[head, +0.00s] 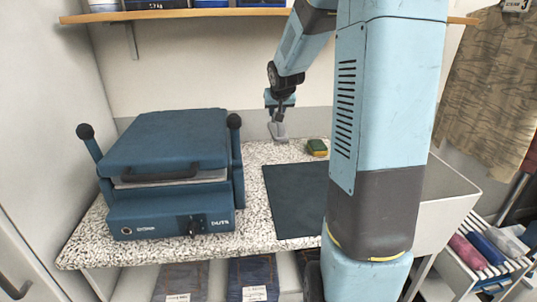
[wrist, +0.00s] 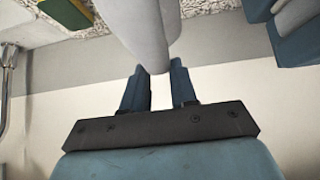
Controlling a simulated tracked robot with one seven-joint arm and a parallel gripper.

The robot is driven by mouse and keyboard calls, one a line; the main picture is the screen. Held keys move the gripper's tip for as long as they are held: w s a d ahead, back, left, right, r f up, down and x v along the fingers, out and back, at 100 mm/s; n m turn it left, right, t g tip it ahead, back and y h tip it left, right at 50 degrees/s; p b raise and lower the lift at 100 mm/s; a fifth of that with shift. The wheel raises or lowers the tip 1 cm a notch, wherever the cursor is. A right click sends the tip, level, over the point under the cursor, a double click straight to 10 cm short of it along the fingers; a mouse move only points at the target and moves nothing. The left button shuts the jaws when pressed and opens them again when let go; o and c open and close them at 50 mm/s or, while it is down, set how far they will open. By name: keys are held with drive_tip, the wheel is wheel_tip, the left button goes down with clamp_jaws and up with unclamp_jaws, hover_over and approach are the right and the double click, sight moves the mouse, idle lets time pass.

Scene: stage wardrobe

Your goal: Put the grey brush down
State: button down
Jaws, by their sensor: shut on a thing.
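My gripper (head: 279,103) is at the back of the counter, between the blue press and the green-and-yellow sponge. It is shut on the grey brush (head: 279,130), which hangs down from the fingers. The brush's lower end is at or just above the speckled counter (head: 262,153); I cannot tell whether it touches. In the wrist view the grey brush (wrist: 140,22) runs from between the blue fingertips (wrist: 158,70) to the top edge of the picture, where its far end is out of view.
The blue press (head: 165,150) stands left on the counter. A dark mat (head: 297,200) lies in front of my gripper, with the green-and-yellow sponge (head: 317,147) behind it. A white basin (head: 440,205) is at the right. A wooden shelf (head: 200,13) runs above.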

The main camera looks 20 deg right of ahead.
drive_tip(key=shift+w+a, duration=0.1)
drive_tip(key=shift+a, duration=0.3)
